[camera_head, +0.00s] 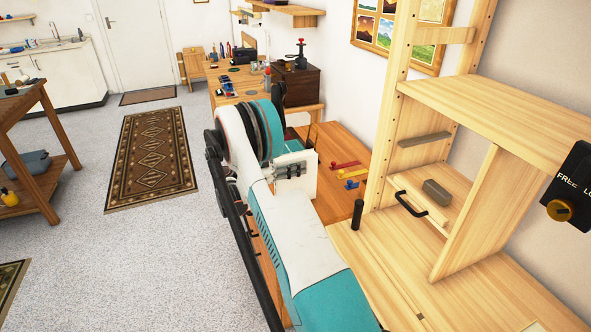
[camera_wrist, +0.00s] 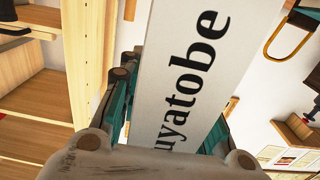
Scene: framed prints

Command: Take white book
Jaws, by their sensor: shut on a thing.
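The white book (camera_wrist: 185,75) fills the middle of the wrist view, with black lettering reading "uyatobe" along its face. My gripper (camera_wrist: 165,112) is shut on it, with dark and teal finger parts on both sides of the book. In the head view, the white book (camera_head: 305,178) shows as a pale panel beside the end of my arm, above the wooden table. Much of my gripper and part of the book are hidden behind my arm there.
A light wooden shelf unit (camera_head: 480,95) stands close on the right, with a grey block (camera_head: 437,192) on it. Red, yellow and blue tools (camera_head: 350,175) lie on the table (camera_head: 335,205). A dark box (camera_head: 297,82) stands behind. Open floor lies left.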

